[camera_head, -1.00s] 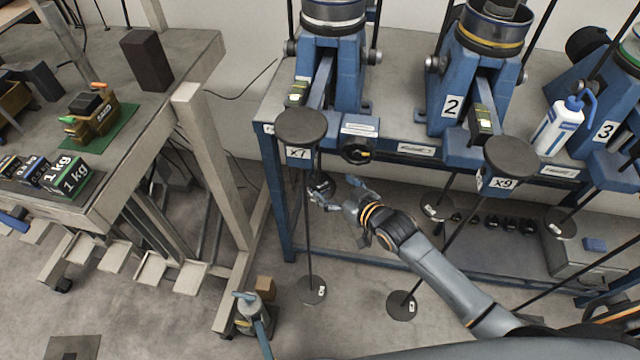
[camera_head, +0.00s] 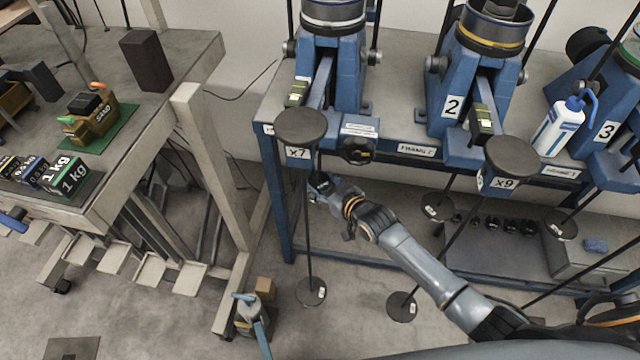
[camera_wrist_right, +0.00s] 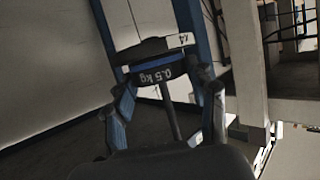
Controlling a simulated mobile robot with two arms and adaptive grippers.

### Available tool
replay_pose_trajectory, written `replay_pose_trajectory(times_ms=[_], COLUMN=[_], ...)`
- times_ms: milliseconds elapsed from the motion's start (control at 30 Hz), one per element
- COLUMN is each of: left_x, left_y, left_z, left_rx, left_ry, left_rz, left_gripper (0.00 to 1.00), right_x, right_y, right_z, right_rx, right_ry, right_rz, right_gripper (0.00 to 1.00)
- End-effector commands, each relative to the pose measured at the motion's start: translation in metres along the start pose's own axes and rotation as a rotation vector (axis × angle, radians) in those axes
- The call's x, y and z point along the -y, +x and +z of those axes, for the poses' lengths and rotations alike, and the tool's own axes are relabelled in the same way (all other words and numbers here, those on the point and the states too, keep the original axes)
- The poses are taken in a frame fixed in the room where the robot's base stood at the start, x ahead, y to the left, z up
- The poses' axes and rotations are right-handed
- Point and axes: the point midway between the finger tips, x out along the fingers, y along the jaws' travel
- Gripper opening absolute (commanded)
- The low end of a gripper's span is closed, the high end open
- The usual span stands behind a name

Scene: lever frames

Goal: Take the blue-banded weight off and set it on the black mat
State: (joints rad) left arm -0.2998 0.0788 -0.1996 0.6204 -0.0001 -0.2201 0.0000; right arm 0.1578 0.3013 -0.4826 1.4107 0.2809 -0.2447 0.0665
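In the head view the weight (camera_head: 321,187) is small and dark, on the rod hanging below the x7 plate. My right gripper (camera_head: 320,192) is at the weight. The right wrist view shows its fingers (camera_wrist_right: 163,88) spread on both sides of the weight; contact is not clear. A dark area (camera_head: 485,250) lies on the low shelf; I cannot tell whether it is the black mat. My left gripper does not show.
Blue frames 1, 2 (camera_head: 452,106) and 3 stand along the bench, with thin rods hanging in front. Several small black weights (camera_head: 510,225) stand on the low shelf. Blocks and a green mat (camera_head: 125,125) are on the left table.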

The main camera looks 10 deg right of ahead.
Motion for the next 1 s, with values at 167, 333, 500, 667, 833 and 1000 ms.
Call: replay_pose_trajectory(times_ms=[167, 333, 500, 667, 833, 1000], left_x=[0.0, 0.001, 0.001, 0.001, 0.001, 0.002], left_y=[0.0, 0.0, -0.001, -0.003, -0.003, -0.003], left_z=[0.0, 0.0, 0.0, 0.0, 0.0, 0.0], left_rx=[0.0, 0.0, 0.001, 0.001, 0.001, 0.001], left_ry=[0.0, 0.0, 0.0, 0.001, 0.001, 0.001], left_rz=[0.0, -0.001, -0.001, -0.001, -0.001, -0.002], left_gripper=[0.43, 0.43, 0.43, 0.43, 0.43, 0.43], right_x=[0.0, 0.0, 0.0, 0.0, 0.0, 0.0], right_y=[0.0, 0.0, -0.004, -0.011, -0.035, -0.07], right_z=[-0.002, -0.003, -0.011, -0.029, -0.024, -0.009], right_rx=[-0.005, -0.004, -0.006, -0.007, 0.0, 0.0], right_ry=[-0.001, -0.001, -0.001, -0.001, -0.001, -0.001], right_rz=[0.0, 0.0, 0.0, -0.001, 0.0, 0.0], right_gripper=[0.15, 0.15, 0.15, 0.15, 0.15, 0.15])
